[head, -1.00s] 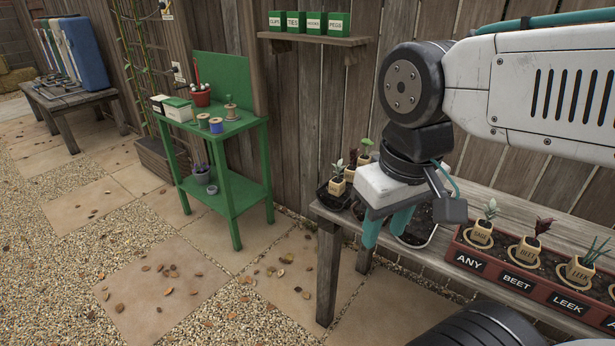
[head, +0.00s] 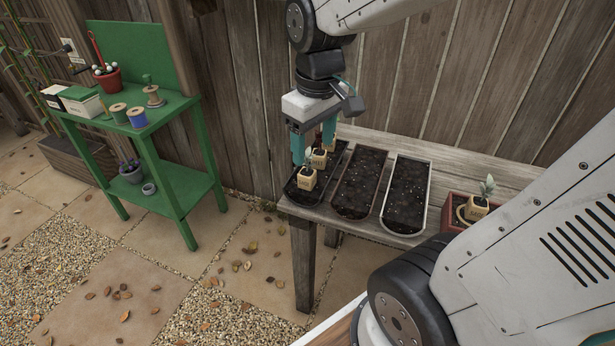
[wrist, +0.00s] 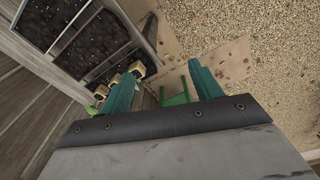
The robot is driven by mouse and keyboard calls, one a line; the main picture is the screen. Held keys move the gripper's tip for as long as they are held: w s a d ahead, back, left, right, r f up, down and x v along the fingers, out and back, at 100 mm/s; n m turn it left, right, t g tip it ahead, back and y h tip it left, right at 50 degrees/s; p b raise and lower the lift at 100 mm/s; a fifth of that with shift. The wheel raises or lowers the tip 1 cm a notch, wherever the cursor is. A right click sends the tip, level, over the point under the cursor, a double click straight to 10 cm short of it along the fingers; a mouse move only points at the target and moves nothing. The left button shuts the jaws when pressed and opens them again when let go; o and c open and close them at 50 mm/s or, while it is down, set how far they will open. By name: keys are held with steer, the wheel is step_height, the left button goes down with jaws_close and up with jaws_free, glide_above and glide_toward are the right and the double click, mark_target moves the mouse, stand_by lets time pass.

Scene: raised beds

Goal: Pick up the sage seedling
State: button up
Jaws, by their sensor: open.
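A seedling with pale grey-green leaves in a small tan pot (head: 477,208) stands in the red box (head: 448,215) at the right in the head view; it looks like the sage, but its label is too small to be sure. Several other tan-potted seedlings (head: 307,179) stand in the left black trough (head: 291,192). My gripper (head: 313,150) is open and empty, its teal fingers pointing down at that trough's seedlings. In the wrist view my gripper (wrist: 161,72) has pots (wrist: 137,69) beside and partly behind its left finger.
A plank fence (head: 400,90) stands close behind. A green potting stand (head: 170,160) is at left. The paving between is open.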

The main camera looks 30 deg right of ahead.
steer(key=w+d+f+n, duration=0.1)
steer(key=w+d+f, duration=0.2)
steer(key=w+f, duration=0.25)
steer(key=n, duration=0.2)
glide_above(305, 171)
steer(key=s, duration=0.1)
steer(key=shift+g, duration=0.4)
steer(key=f, duration=0.7)
steer(key=shift+a+f, duration=0.25)
steer(key=shift+f, duration=0.15)
steer(key=shift+n, duration=0.4)
steer(key=f, duration=0.9)
steer(key=shift+w+d, duration=0.25)
steer(key=shift+w, duration=0.15)
steer(key=c, duration=1.1)
